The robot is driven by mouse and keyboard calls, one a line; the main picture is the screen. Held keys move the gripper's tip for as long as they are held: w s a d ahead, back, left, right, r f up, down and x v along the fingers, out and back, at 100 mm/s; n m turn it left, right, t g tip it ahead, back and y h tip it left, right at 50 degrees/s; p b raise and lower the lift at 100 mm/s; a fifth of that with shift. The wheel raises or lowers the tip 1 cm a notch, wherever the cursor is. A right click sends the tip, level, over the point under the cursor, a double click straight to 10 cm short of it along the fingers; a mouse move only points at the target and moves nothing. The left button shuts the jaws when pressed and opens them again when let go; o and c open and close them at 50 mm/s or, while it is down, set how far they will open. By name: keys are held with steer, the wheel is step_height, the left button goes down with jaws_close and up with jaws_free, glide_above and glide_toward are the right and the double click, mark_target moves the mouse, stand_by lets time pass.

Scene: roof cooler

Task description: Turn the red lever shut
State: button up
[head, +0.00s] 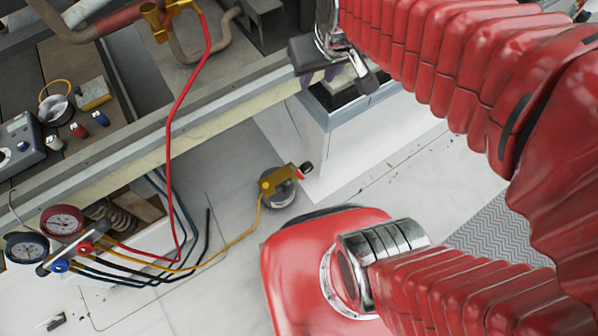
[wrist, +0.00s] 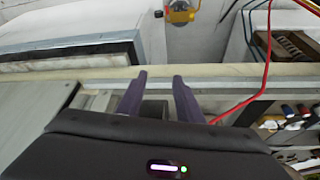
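A small red lever (head: 300,173) with a dark tip sits on a yellow brass valve (head: 268,184), above a round grey body on the pale roof floor. A yellow hose runs from the valve. The valve (wrist: 181,11) also shows at the top edge of the wrist view, where the lever is too small to read clearly. My gripper (head: 333,76) is above and behind it in the head view, over the cooler's frame edge, partly hidden by its own wrist. In the wrist view its two purple fingers (wrist: 160,74) are apart, with nothing held between them. They do not touch the valve.
A gauge manifold (head: 84,246) with red and blue knobs and several hoses stands at lower left. A red hose (head: 169,135) hangs across the frame rail (head: 215,113). A white box (head: 345,140) stands beside the valve. Small parts lie on the left shelf.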

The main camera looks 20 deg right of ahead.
steer(key=w+f+n+g, duration=0.1)
steer(key=w+f, duration=0.9)
steer(key=f, duration=0.1)
steer(key=n+g, duration=0.3)
steer(key=g, duration=0.1)
glide_above(300, 175)
step_height(300, 175, down, 43)
steer(key=shift+s+f, duration=0.1)
steer(key=shift+f, duration=0.35)
steer(key=shift+f, duration=0.15)
steer(key=shift+f, duration=6.7)
